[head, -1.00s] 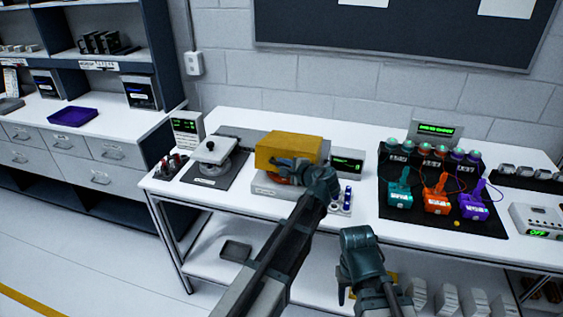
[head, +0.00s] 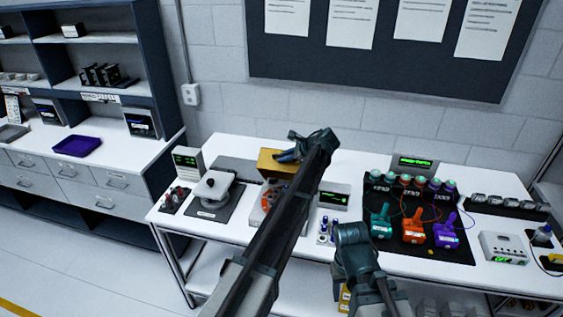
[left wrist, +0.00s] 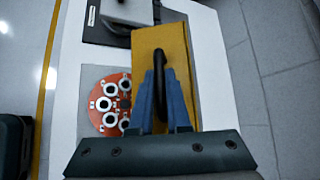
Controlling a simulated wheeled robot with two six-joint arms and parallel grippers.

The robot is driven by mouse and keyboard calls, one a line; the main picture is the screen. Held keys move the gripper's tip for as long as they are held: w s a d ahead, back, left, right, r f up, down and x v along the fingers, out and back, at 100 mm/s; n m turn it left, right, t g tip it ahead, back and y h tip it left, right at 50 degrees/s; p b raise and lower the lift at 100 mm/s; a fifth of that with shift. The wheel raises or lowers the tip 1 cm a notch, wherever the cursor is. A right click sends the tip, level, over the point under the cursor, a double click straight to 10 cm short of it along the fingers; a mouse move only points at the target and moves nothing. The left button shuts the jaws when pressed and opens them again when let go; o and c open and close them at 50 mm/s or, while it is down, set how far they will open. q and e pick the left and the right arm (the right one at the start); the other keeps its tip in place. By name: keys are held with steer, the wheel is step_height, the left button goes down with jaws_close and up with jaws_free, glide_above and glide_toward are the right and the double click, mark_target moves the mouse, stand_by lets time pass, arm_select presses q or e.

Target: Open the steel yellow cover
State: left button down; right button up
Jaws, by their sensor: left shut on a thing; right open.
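The yellow steel cover (head: 268,164) is swung back on its unit at the middle of the table, partly hidden behind my left arm in the head view. In the left wrist view the cover (left wrist: 146,52) has a black handle (left wrist: 159,85). The blue fingers of my left gripper (head: 288,156) are shut on that handle; they also show in the left wrist view (left wrist: 160,95). An orange disc (left wrist: 107,103) with several white rings lies uncovered beside the cover. My right gripper (head: 345,268) is open and empty at the table's front edge.
Left of the unit is a grey device (head: 213,186) on a dark mat. A small display (head: 333,197) and blue-topped vials (head: 328,228) stand right of it. Farther right, a black mat (head: 437,250) holds teal, orange and purple devices.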

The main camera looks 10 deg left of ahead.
arm_select(q)
steer(key=shift+w+r+p, duration=0.2)
steer(key=shift+w+r, duration=0.05)
steer(key=shift+w, duration=0.45)
steer(key=shift+w+r+p, duration=0.15)
steer(key=shift+w+r, duration=0.1)
steer(key=shift+w, duration=0.4)
steer(key=shift+w+r+p, duration=0.2)
steer(key=shift+w+r, duration=0.05)
steer(key=shift+w, duration=0.45)
steer(key=c, duration=0.9)
jaws_free()
steer(key=p+v, duration=0.8)
steer(key=v, duration=0.6)
steer(key=shift+p, duration=0.3)
steer(key=shift+w, duration=0.1)
